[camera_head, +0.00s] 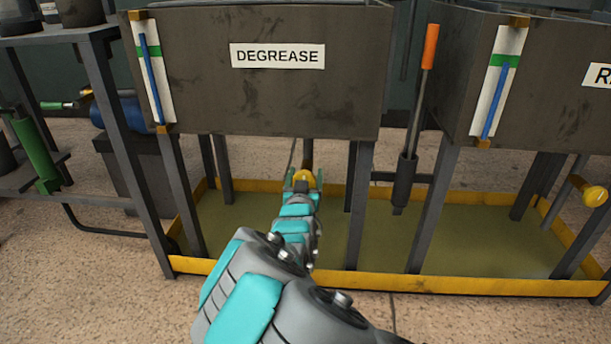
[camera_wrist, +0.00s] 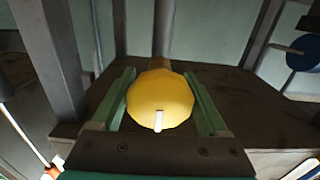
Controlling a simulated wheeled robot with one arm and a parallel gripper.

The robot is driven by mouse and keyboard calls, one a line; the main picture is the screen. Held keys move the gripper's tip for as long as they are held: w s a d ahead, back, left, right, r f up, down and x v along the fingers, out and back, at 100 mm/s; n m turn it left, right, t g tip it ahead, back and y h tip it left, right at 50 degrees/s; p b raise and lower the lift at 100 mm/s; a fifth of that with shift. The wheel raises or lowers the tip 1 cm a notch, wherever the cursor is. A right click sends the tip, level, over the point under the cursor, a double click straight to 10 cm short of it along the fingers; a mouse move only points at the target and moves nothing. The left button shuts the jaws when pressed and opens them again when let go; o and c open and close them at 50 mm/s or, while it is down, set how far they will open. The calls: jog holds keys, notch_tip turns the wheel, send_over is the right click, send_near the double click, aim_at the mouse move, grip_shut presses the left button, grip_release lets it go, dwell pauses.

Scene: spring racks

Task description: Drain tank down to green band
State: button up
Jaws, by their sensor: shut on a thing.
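The tank labelled DEGREASE (camera_head: 200,90) stands on legs over a shallow yellow-edged tray. Its white gauge strip (camera_head: 167,85) has a green band (camera_head: 154,54), and the top of its blue column (camera_head: 152,72) stands above that band. A yellow round valve knob (camera_wrist: 160,90) with a white mark fills the wrist view; it also shows below the tank in the head view (camera_head: 304,175). My gripper (camera_wrist: 162,103) has its green jaws on both sides of the knob, shut on it. The white mark points toward the bottom of the wrist view.
A second tank (camera_head: 560,110) stands at the right, with its own gauge and a yellow knob (camera_head: 594,196). An orange-handled tool (camera_head: 430,47) hangs in a holder between the tanks. Tank legs flank my arm. A rack with a green cylinder (camera_head: 38,155) is at the left.

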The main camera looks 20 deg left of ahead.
jog(key=shift+c, duration=1.2)
jog(key=n+p, duration=0.2)
jog(key=n, duration=0.2)
jog(key=shift+r, duration=0.15)
jog(key=shift+n+p, duration=0.5)
jog(key=shift+n, duration=1.9)
jog(key=o, duration=1.2)
jog(key=shift+o, duration=0.2)
jog(key=shift+s, duration=0.15)
